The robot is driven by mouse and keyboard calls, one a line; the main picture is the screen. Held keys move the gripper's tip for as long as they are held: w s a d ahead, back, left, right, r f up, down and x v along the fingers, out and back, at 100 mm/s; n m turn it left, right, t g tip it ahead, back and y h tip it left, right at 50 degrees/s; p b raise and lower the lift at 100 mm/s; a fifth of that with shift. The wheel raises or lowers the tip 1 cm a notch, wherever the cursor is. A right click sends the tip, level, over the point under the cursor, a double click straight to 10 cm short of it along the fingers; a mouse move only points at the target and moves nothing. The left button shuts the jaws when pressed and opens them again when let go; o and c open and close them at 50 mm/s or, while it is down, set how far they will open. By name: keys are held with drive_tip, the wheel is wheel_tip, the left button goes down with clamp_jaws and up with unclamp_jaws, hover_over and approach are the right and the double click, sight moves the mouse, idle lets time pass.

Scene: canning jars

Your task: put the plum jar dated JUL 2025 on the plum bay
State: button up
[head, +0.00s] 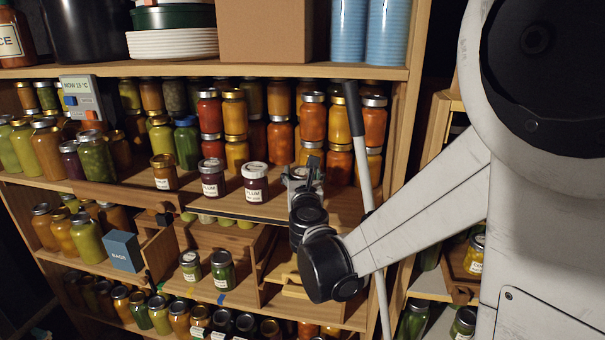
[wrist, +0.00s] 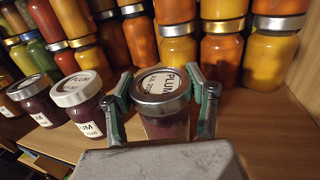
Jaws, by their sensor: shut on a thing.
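My gripper (wrist: 160,104) is shut on a dark plum jar (wrist: 162,88) with a silver-rimmed lid. The lid reads PLUM, with a smaller date line I cannot read surely. The jar stands upright between the fingers, at or just above the shelf board. In the head view my gripper (head: 306,172) is at the right of the middle shelf and mostly hides this jar. Two other dark plum jars stand to its left, a nearer one (head: 255,184) and a farther one (head: 212,179). Both also show in the wrist view (wrist: 78,92) (wrist: 36,98). Their dates are too small to read.
An amber jar (head: 163,173) stands left of the plum jars. Stacked red, orange and yellow jars (head: 281,134) fill the shelf behind. A grey pole (head: 361,150) stands at the right. A lower compartment holds two green jars (head: 222,271); a blue box (head: 122,250) is left of it.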

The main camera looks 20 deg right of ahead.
drive_tip(key=o, duration=1.7)
drive_tip(key=shift+c, duration=0.2)
drive_tip(key=v, duration=1.2)
